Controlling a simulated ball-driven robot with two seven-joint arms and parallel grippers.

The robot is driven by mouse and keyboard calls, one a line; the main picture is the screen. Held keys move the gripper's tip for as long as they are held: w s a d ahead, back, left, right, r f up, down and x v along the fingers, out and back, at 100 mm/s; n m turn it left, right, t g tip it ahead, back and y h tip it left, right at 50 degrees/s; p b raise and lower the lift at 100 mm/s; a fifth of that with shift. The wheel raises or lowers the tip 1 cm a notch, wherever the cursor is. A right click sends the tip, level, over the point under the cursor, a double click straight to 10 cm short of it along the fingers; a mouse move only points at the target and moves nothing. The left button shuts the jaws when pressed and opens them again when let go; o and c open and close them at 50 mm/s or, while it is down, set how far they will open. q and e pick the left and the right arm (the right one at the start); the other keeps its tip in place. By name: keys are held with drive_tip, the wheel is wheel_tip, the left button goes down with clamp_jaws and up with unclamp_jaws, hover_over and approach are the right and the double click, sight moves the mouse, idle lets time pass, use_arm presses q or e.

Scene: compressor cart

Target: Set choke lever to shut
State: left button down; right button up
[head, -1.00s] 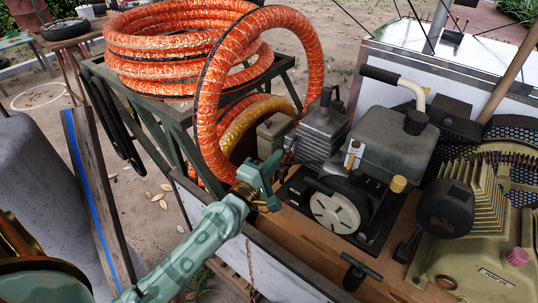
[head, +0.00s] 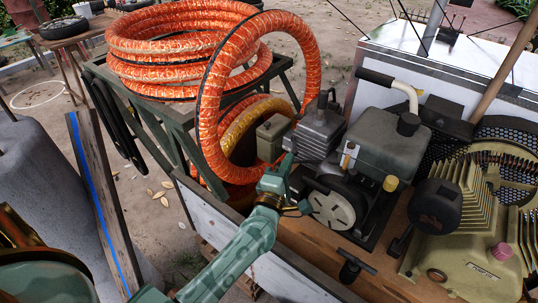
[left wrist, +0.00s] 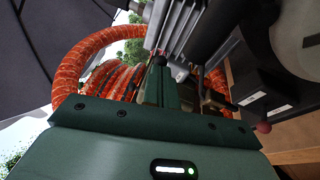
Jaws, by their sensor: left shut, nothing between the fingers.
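The small engine (head: 333,205) has a pale round starter cover and a grey tank (head: 391,145), and sits on the wooden cart deck. My left gripper (head: 286,168) is shut and empty at the engine's left side, close to the finned cylinder (head: 318,133). In the left wrist view the closed fingers (left wrist: 158,82) point toward the finned metal (left wrist: 175,28). A thin brownish rod (left wrist: 202,85) stands just right of the fingers. I cannot tell whether it is the choke lever. Contact with the engine is unclear. My right gripper is not in view.
Orange hose (head: 190,55) lies coiled on a dark metal stand (head: 165,113), with one loop arching down beside the engine. A finned tan compressor (head: 465,220) stands at the right. A black T-handle (head: 352,265) rises from the deck. The cart's pale side wall (head: 215,215) runs below my arm.

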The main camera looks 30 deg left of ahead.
use_arm(q)
drive_tip(key=shift+w+d, duration=0.1)
drive_tip(key=shift+d, duration=0.15)
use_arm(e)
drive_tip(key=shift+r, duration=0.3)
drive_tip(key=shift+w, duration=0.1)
use_arm(q)
drive_tip(key=shift+f, duration=0.1)
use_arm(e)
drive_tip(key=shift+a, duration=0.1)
